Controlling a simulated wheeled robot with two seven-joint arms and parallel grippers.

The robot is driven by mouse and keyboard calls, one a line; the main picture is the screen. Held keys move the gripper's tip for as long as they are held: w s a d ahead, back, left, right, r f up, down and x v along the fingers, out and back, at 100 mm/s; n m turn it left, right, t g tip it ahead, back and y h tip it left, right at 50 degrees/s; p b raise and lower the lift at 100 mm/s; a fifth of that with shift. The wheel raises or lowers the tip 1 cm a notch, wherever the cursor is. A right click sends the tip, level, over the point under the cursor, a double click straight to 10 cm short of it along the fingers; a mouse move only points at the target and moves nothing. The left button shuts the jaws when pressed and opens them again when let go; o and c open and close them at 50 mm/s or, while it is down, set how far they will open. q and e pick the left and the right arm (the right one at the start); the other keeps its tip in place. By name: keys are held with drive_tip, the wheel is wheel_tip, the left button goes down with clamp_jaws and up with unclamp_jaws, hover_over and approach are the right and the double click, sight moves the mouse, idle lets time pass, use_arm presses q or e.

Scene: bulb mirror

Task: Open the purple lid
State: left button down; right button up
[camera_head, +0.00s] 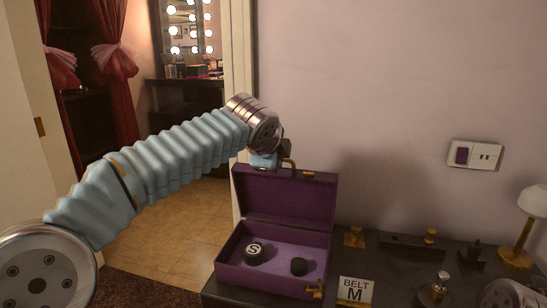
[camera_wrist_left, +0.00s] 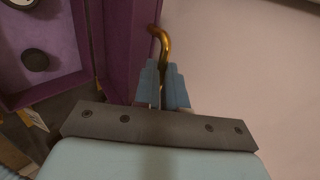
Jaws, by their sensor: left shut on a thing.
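The purple case (camera_head: 272,275) stands on the dark dresser with its purple lid (camera_head: 286,203) raised upright at the back. A brass handle (camera_head: 290,162) sits on the lid's top edge. My left gripper (camera_head: 272,160) is at that edge, partly hidden behind my wrist. In the left wrist view its blue fingers (camera_wrist_left: 163,88) are shut on the brass handle (camera_wrist_left: 161,42), beside the purple lid (camera_wrist_left: 118,45). Inside the case are a round black piece marked S (camera_head: 255,252) and a smaller dark knob (camera_head: 299,266). My right gripper is not in view.
A small bottle (camera_head: 440,285), brass pieces (camera_head: 354,237) and a lamp (camera_head: 531,215) are on the dresser (camera_head: 390,268). A wall is close behind the lid; a doorway opens at left.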

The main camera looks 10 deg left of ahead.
use_arm(q)
drive_tip(key=shift+w+r+g, duration=0.4)
drive_tip(key=shift+w+r, duration=0.1)
drive_tip(key=shift+w, duration=0.25)
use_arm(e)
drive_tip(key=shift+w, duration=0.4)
use_arm(q)
drive_tip(key=c, duration=1.3)
unclamp_jaws()
drive_tip(key=shift+s, duration=0.1)
drive_tip(key=shift+c, duration=0.2)
drive_tip(key=shift+o, duration=0.7)
drive_tip(key=shift+f, duration=0.1)
drive_tip(key=d+v, duration=0.1)
drive_tip(key=v, duration=1.2)
drive_tip(key=shift+s+a+r, duration=0.25)
drive_tip(key=shift+a+r, duration=0.05)
drive_tip(key=shift+a, duration=0.2)
